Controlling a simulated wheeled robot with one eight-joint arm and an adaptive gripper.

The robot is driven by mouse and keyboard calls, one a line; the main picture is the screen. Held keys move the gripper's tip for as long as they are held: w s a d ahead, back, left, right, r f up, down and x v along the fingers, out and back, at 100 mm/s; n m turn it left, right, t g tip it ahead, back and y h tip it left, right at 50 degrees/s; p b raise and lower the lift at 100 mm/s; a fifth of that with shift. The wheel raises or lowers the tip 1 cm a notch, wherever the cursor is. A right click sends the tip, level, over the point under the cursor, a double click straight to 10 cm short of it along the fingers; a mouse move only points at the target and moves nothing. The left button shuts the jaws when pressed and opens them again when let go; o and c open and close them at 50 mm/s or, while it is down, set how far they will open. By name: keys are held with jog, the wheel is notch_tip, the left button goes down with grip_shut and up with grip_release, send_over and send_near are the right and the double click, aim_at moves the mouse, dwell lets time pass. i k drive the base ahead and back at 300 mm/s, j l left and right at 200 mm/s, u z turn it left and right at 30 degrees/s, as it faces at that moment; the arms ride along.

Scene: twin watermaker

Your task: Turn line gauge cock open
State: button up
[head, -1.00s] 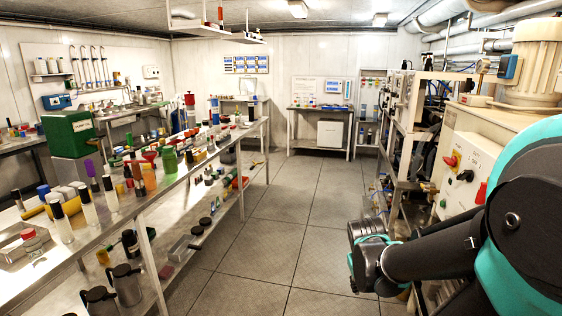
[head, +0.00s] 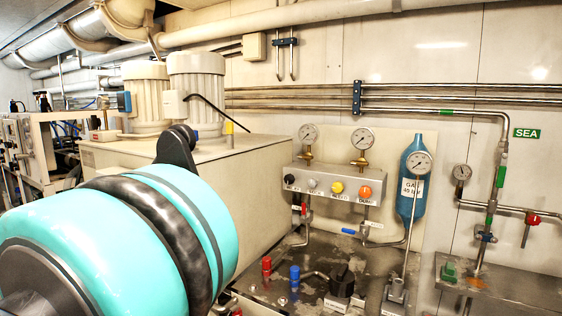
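Several pressure gauges show in the head view. Two gauges (head: 308,134) and (head: 362,139) stand on a grey manifold box (head: 333,188) with several coloured knobs. A third gauge (head: 419,162) is in front of a blue bottle (head: 410,195). A fourth gauge (head: 462,172) is on the wall pipework at right, left of a valve with a red handle (head: 533,219). Below the manifold are a small red handle (head: 304,208) and a blue lever (head: 355,232). I cannot tell which fitting is the line gauge cock. My gripper is not in view; only my teal and black arm shows at left.
A large beige cabinet (head: 215,190) carries two pale motors (head: 196,85). Red (head: 267,267) and blue (head: 294,276) capped fittings and a black knob (head: 342,281) stand on the wet metal bench. A green SEA sign (head: 527,133) is on the wall.

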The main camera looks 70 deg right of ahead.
aim_at(307, 156)
jog(key=i+j+z, duration=0.1)
jog(key=z, duration=0.25)
jog(key=j+z, duration=0.15)
jog(key=z, duration=0.2)
jog(key=i+j+z, duration=0.1)
jog(key=z, duration=2.15)
